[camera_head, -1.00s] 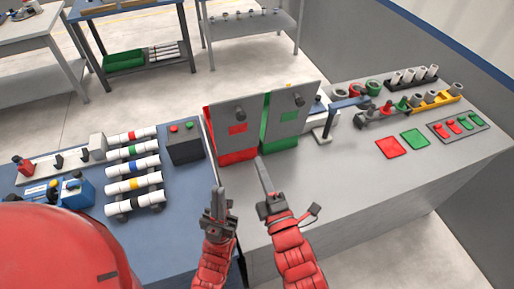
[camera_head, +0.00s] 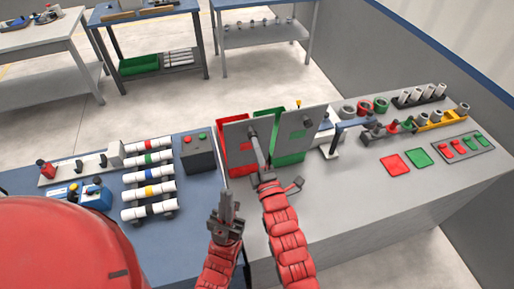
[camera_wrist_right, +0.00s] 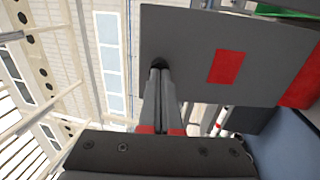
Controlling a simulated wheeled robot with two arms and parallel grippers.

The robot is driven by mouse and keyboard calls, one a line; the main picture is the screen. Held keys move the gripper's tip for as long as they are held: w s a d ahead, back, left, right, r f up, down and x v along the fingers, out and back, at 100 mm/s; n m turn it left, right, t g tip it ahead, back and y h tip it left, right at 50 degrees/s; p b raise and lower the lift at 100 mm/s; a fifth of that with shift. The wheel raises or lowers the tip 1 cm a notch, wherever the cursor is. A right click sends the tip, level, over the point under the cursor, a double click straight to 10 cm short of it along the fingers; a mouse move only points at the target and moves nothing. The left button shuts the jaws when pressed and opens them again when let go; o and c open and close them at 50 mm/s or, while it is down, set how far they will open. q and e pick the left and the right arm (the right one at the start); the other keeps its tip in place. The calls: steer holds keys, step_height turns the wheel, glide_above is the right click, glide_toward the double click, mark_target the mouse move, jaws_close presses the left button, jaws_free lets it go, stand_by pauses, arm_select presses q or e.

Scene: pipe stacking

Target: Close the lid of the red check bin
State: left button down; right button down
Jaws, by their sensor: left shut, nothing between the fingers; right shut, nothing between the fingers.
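The red check bin (camera_head: 242,170) stands on the grey table, beside the green bin (camera_head: 285,158). Its grey lid (camera_head: 236,131) carries a red square and a dark knob and stands steeply tilted, with red bin wall showing above and below it. My right gripper (camera_head: 254,138) is shut and empty, its fingertips at the lid's knob; contact is hard to tell. My left gripper (camera_head: 228,195) is shut and empty, in front of the bins.
The green bin's lid (camera_head: 313,122) is also steeply tilted. A dark box (camera_head: 197,155) with buttons and several banded pipes (camera_head: 150,172) lie left. A stand (camera_head: 332,145), red and green pads (camera_head: 396,163) and pipe racks are right. The grey tabletop ahead of the pads is clear.

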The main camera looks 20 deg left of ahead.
steer(key=shift+r, duration=0.1)
steer(key=w+a+g+h+b, duration=0.2)
steer(key=w+a+g+b, duration=0.2)
steer(key=w+a, duration=0.3)
steer(key=w+a+g+h+b, duration=0.3)
steer(key=w+a+b, duration=0.3)
steer(key=w, duration=0.7)
steer(key=shift+a+f+g, duration=0.25)
steer(key=shift+a+g, duration=0.1)
steer(key=shift+g, duration=0.05)
steer(key=shift+w, duration=0.1)
steer(key=shift+r, duration=0.1)
